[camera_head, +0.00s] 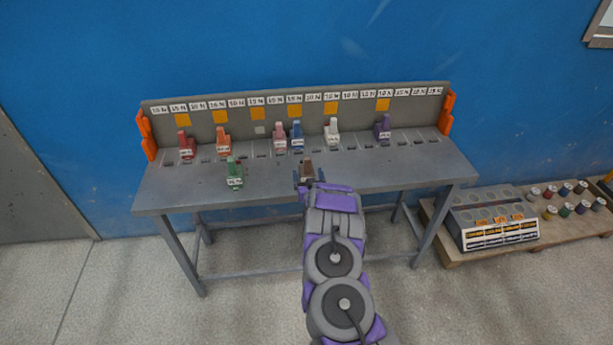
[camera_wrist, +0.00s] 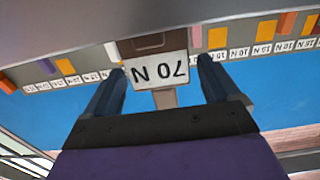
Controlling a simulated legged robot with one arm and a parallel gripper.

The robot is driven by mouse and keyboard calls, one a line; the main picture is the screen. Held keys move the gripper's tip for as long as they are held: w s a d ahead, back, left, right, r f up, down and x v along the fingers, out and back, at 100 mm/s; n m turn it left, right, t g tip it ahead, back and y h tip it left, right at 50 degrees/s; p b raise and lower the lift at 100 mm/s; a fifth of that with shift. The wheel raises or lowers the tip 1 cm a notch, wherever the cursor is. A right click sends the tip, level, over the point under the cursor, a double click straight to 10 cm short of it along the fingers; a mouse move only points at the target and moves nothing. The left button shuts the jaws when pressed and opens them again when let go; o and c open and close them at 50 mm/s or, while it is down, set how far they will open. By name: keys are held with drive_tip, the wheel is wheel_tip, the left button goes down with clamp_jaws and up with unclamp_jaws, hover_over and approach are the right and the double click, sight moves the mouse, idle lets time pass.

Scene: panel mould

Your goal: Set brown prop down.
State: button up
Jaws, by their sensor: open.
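The brown prop (camera_head: 307,168) stands near the front edge of the grey table, just beyond my gripper (camera_head: 307,186). In the wrist view, which is upside down, the prop (camera_wrist: 149,42) shows with a white "70 N" label (camera_wrist: 158,72). My gripper's two dark fingers (camera_wrist: 160,88) are spread on either side of the prop, with gaps visible between them and the label. Whether the prop's base rests fully on the table top (camera_head: 375,165) is hard to tell.
A green prop (camera_head: 235,173) stands to the left. Red (camera_head: 186,146), orange (camera_head: 222,140), pink (camera_head: 280,137), blue (camera_head: 297,135), white (camera_head: 332,132) and purple (camera_head: 383,127) props stand along the back panel (camera_head: 400,103). The front right of the table is clear.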

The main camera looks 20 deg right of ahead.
drive_tip(key=shift+b+x, duration=0.4)
drive_tip(key=shift+x, duration=1.1)
drive_tip(key=shift+a, duration=0.1)
drive_tip(key=c, duration=1.5)
drive_tip(key=shift+o, duration=0.2)
drive_tip(key=shift+r, duration=0.1)
drive_tip(key=shift+r, duration=0.1)
